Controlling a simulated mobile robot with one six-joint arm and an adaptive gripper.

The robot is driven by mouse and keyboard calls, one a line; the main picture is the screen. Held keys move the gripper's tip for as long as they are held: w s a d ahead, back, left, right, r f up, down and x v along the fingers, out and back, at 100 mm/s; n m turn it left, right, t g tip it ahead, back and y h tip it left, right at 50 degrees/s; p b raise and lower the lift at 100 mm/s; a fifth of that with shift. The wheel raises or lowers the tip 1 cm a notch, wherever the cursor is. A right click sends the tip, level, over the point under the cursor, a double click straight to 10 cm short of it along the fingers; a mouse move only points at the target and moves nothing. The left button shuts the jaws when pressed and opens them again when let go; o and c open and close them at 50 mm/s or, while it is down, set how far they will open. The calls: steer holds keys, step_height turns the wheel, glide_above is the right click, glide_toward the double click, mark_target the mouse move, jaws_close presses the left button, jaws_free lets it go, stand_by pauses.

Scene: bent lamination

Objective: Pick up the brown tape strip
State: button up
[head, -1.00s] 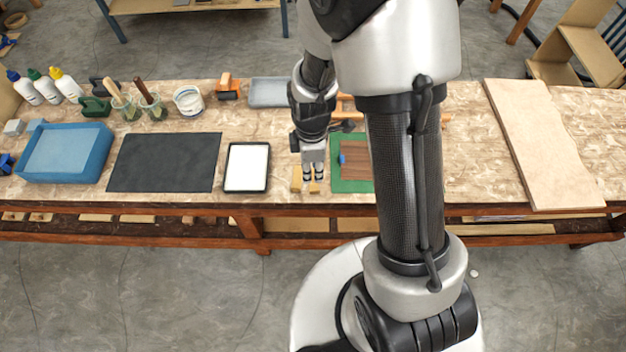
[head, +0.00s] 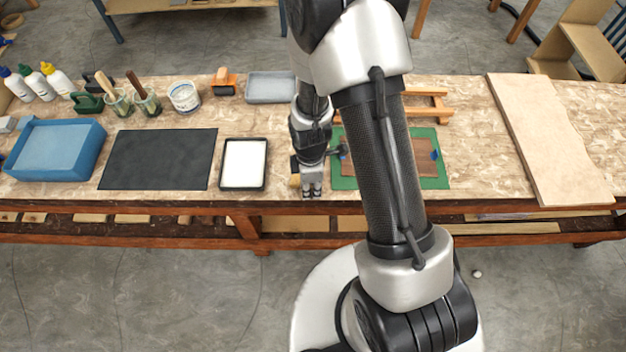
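My gripper (head: 312,194) points down at the front edge of the workbench, between the white-filled tray and the green mat. Its fingers look close together, but the view is too small to show whether they are open or shut, or whether anything is between them. A small tan-brown piece (head: 295,181) shows just left of the gripper; it may be the brown tape strip or its holder, and the gripper covers part of it. No other brown tape strip can be made out.
The green mat (head: 443,172) bears a brown wooden panel (head: 416,152) with blue pieces at its sides; my arm hides its middle. A black-rimmed tray (head: 227,186), a dark mat (head: 158,158) and a blue tub (head: 98,152) stand left. A pale board (head: 550,140) lies right.

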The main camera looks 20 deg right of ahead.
steer(key=shift+r, duration=0.1)
steer(key=shift+c, duration=0.5)
jaws_close()
